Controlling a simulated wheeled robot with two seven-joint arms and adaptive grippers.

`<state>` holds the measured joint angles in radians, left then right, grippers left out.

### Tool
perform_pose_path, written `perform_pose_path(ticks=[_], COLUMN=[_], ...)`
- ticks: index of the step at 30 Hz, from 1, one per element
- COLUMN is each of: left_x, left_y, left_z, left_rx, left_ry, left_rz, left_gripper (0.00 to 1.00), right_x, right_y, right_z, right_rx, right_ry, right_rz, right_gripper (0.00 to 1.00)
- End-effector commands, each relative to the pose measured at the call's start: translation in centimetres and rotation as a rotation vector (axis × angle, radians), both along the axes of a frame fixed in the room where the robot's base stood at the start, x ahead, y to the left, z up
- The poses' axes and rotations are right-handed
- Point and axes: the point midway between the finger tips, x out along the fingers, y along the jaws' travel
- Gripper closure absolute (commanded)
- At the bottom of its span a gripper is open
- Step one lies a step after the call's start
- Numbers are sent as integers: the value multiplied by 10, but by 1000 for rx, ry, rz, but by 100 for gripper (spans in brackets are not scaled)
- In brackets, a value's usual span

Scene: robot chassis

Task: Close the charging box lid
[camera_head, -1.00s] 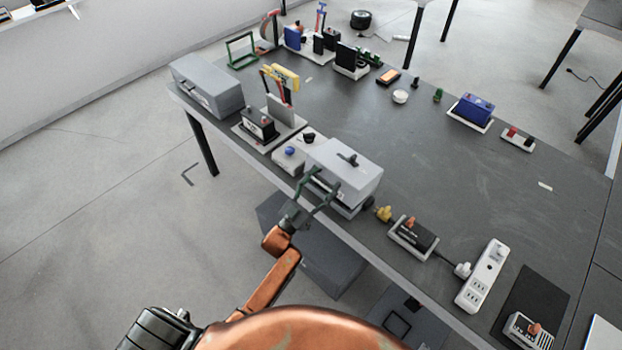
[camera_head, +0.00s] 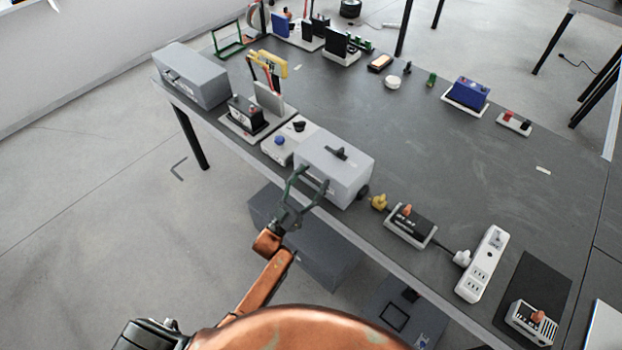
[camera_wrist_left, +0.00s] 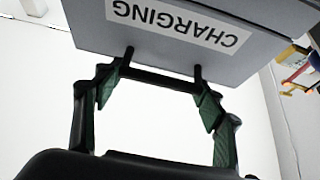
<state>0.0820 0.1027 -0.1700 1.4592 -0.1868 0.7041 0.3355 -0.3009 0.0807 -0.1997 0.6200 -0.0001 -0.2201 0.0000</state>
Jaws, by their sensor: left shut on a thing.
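The grey charging box (camera_head: 345,165) stands at the front edge of the dark table in the head view, with its lid lying down and no gap visible. A black handle sits on the lid's top. My left gripper (camera_head: 311,183) is at the box's front face. In the left wrist view, the lid's front (camera_wrist_left: 190,32) bears a "CHARGING" label, upside down. There my left gripper (camera_wrist_left: 163,85) has its green-padded fingers at both ends of a black bar handle (camera_wrist_left: 160,80), shut on it. The box's inside is hidden. My right gripper is not in view.
A white unit with a blue knob (camera_head: 280,141) stands close to the box's left. A yellow plug (camera_head: 378,202) and a black device (camera_head: 410,222) are to its right. A longer grey box (camera_head: 192,75) is at the far left. The table's middle is clear.

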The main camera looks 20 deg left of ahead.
Motion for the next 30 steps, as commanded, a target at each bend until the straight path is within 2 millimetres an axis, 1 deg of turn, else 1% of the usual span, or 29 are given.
perform_pose_path(ticks=[1, 3, 4, 11, 12, 19, 23, 26, 30], left_x=[-1, -2, -2, -1, -1, -1, -6, -17, -39], left_y=[0, 0, 0, 0, 0, 0, 2, 7, 17], left_z=[-8, -9, -9, -6, -6, -4, -8, -16, -30], left_rx=[4, 4, 4, 3, 3, 1, 2, 2, 3], left_ry=[14, 15, 15, 10, 10, 7, 8, 10, 11], left_rz=[1, 1, 1, 0, 0, 0, 0, 1, 1], left_gripper=[80, 80, 35, 19, 17, 17, 17, 17, 17], right_x=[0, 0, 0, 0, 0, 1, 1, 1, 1], right_y=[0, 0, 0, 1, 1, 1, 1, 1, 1], right_z=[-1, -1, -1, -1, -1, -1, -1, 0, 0], right_rx=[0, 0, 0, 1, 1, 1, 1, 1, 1], right_ry=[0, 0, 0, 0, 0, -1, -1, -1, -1], right_rz=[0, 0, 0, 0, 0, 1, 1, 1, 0], right_gripper=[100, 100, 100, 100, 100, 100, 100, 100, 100])
